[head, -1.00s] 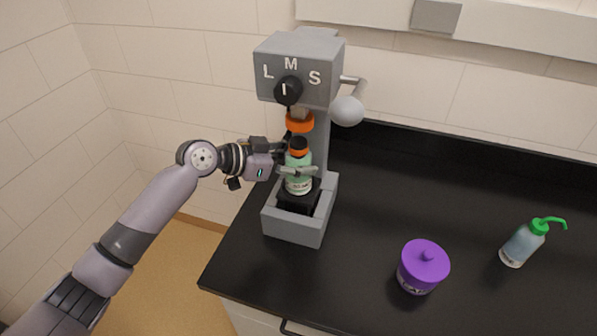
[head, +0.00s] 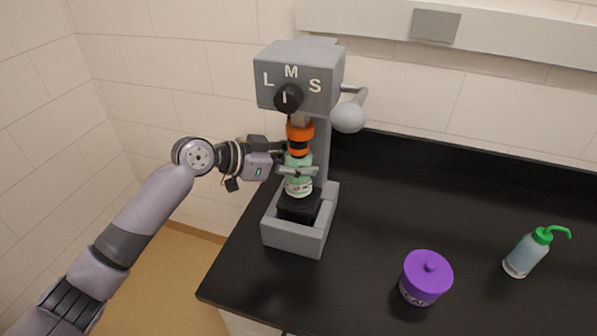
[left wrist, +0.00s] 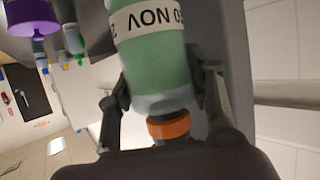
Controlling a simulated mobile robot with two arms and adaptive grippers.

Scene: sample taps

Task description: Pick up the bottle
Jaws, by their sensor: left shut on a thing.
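The bottle (head: 299,186) is pale green with a white label and stands upright inside the grey tap stand (head: 297,237). My left gripper (head: 296,166) is shut around its upper part, coming in from the left. The bottle's top is right under the orange tap nozzle (head: 299,132); I cannot tell whether they touch. Part of the bottle is hidden by a finger in the head view. My right gripper is not in view.
The stand's head has a black knob (head: 288,97) marked L, M, S and a grey lever (head: 348,117) at right. A purple lidded jar (head: 426,278) and a wash bottle with a green spout (head: 527,252) stand on the black counter (head: 400,205). Counter space between is clear.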

